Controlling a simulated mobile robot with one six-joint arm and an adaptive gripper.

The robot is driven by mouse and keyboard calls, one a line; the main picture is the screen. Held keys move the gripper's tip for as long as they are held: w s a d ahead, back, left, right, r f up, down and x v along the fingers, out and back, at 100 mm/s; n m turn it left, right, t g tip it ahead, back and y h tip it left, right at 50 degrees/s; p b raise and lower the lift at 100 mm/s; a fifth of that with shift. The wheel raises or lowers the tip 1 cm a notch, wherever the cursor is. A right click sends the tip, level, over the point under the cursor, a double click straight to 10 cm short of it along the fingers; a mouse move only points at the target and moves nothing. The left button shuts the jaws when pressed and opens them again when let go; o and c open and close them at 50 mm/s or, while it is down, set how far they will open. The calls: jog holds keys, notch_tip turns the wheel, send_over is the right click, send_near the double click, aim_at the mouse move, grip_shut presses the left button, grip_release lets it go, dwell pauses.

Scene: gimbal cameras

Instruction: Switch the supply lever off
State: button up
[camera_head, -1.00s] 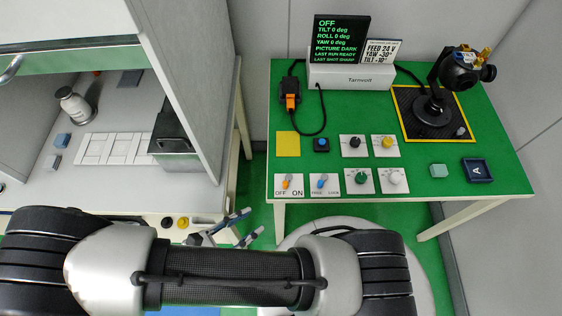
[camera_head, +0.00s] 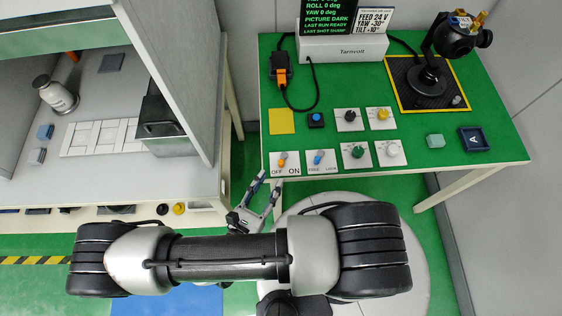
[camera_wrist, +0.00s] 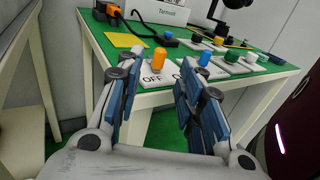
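The supply lever (camera_head: 282,161) is a small orange-tipped lever on a white plate marked OFF and ON, at the green table's front left corner. In the wrist view the orange lever (camera_wrist: 159,58) stands up between and beyond my fingers; I cannot tell which way it leans. My gripper (camera_head: 269,183) is open and empty, just in front of the table edge below the lever plate. In the wrist view my gripper (camera_wrist: 160,78) has its fingers spread on either side of the lever's line, and the right finger partly covers the ON label.
A blue lever (camera_head: 318,159) marked FREE and LOCK stands close right of the supply lever. Several knobs (camera_head: 356,151) lie further right. A yellow square (camera_head: 281,121) and blue button (camera_head: 316,120) lie behind. A grey cabinet wall (camera_head: 180,70) rises to the left.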

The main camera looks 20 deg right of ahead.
aim_at(280, 165)
jog(key=b+x, duration=0.1)
jog(key=x, duration=0.7)
jog(key=shift+c, duration=0.4)
